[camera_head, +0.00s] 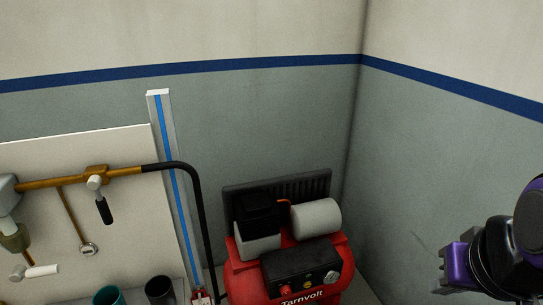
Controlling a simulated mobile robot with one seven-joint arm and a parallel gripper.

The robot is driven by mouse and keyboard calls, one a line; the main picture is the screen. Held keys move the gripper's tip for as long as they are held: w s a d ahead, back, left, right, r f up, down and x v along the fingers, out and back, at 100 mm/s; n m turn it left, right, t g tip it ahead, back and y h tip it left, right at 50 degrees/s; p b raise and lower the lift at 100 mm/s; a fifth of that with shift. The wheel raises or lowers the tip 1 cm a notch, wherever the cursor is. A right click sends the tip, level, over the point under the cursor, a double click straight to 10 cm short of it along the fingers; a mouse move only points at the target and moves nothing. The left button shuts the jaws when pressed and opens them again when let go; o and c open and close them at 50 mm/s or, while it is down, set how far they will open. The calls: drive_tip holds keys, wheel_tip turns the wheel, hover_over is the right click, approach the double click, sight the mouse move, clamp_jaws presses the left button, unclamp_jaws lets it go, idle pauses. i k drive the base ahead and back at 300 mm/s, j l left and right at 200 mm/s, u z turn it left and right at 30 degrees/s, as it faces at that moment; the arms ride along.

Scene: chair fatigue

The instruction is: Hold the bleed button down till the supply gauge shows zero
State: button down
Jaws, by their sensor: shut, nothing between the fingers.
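The red compressor (343,262) stands on the floor in the corner, with "Tarnvolt" on its front. Its black panel (285,268) carries a small pale round dial (332,277) at the right and small round fittings; the dial's reading is too small to make out. I cannot tell which part is the bleed button or which dial is the supply gauge. My gripper (446,268), purple at the end of my black and purple arm, is at the right edge. It is shut and empty, well right of the compressor and apart from it.
At left, a pale board (128,190) carries brass pipework (60,181) with levers. A black hose (203,210) curves down beside a blue-striped post (157,93). Teal (108,296) and dark (160,290) cups stand below. Walls close the corner behind the compressor.

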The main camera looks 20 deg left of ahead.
sight(87, 251)
drive_tip(key=u, duration=2.75)
